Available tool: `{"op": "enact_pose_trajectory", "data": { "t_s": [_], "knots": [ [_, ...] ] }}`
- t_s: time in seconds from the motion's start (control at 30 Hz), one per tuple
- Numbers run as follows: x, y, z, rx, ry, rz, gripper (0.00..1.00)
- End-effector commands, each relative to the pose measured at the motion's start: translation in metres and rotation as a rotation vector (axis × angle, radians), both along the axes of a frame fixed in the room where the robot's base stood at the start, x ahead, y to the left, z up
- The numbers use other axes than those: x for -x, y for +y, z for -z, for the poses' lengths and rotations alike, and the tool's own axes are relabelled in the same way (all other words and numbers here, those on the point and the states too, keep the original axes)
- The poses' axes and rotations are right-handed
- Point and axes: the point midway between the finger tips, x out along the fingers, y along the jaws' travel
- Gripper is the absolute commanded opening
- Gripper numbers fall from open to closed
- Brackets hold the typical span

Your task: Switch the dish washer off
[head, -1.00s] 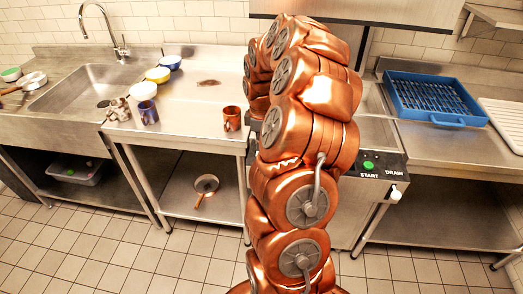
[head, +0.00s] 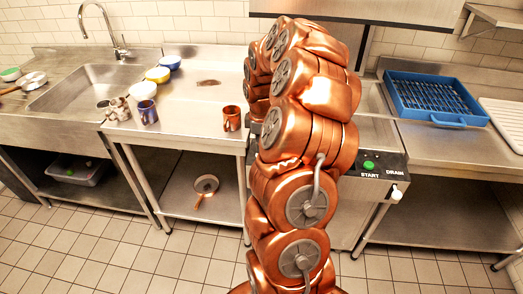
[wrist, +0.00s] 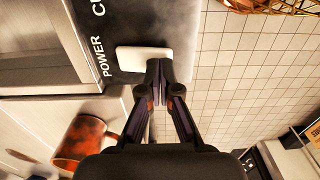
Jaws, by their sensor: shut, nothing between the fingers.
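The dish washer's front panel shows in the head view, with a lit green START button (head: 369,165) and a white DRAIN knob (head: 397,193). In the wrist view, its dark control panel (wrist: 118,25) bears the word POWER beside a white rectangular switch (wrist: 130,58). My gripper (wrist: 160,74) is shut and empty, its fingertips overlapping the right part of this switch in the picture. I cannot tell whether they touch it. In the head view my copper arm hides the gripper and the POWER part of the panel.
A rust-brown mug (head: 232,118) stands on the steel counter (head: 205,110) left of my arm, and also shows close to my gripper in the wrist view (wrist: 80,141). A blue rack (head: 432,98) lies on the right counter. The tiled floor in front is clear.

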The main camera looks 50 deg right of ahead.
Motion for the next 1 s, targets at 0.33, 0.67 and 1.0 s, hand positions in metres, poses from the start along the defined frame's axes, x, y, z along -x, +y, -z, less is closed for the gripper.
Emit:
{"op": "enact_pose_trajectory", "data": {
  "t_s": [0.33,0.67,1.0],
  "knots": [
    [0.0,0.0,0.005,0.0,0.0,0.0,0.0],
    [0.0,0.0,0.009,0.0,0.0,0.0,0.0],
    [0.0,0.0,0.013,0.0,0.0,0.0,0.0]
  ]
}}
